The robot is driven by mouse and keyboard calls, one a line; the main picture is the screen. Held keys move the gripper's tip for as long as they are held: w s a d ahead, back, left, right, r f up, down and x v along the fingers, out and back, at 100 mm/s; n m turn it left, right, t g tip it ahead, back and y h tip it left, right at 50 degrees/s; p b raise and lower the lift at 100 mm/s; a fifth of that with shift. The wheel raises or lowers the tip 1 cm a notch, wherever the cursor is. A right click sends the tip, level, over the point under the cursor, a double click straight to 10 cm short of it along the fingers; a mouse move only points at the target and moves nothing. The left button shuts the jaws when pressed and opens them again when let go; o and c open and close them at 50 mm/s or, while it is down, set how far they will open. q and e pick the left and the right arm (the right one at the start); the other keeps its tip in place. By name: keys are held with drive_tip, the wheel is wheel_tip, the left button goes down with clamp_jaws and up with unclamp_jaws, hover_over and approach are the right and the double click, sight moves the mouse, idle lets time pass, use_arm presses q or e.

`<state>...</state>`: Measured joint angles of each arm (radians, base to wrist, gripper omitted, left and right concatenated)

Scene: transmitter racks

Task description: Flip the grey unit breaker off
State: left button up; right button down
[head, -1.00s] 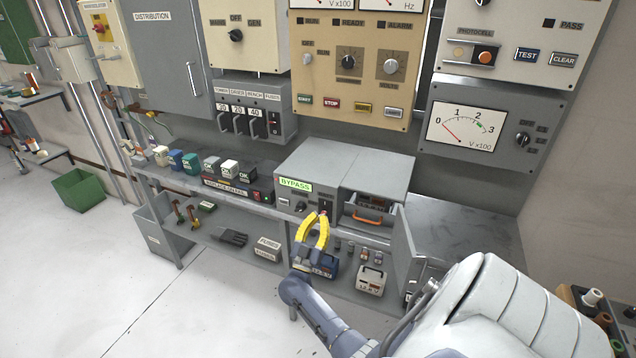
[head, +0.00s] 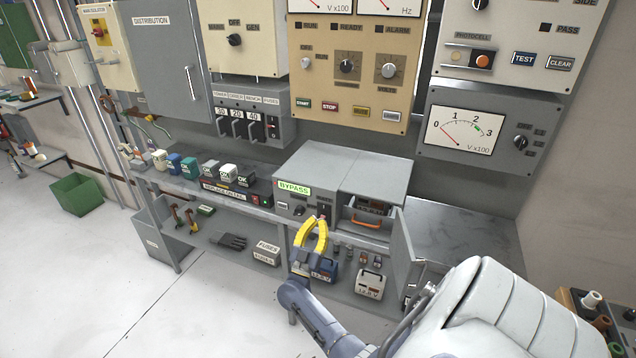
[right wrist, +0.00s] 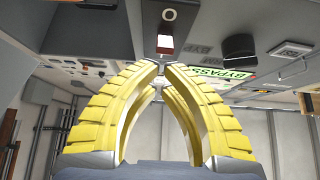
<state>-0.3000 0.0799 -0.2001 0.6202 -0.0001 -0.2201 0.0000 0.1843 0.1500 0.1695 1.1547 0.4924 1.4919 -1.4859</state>
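The grey unit (head: 375,173) stands on the bench with a lit green BYPASS label (head: 294,188) on its front. Its breaker (head: 324,211) is a small dark switch right of the label, partly behind my fingertips. In the right wrist view the breaker (right wrist: 165,43) shows as a red and white piece just beyond the fingertips. My right gripper (head: 321,220) has yellow fingers that meet at the tips, with nothing seen between them. It also shows in the right wrist view (right wrist: 161,66). Whether the tips touch the breaker is unclear. My left gripper is out of view.
An open grey door (head: 402,250) stands out at the unit's right, beside a bay with an orange handle (head: 366,223). A black knob (right wrist: 240,47) sits near the breaker. Small labelled boxes (head: 228,173) line the bench at left. A shelf with tools lies below.

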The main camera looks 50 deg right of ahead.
drive_tip(key=d+f+v, duration=0.1)
drive_tip(key=v, duration=0.8)
drive_tip(key=shift+a+f, duration=0.25)
drive_tip(key=shift+f, duration=0.35)
drive_tip(key=shift+w, duration=0.15)
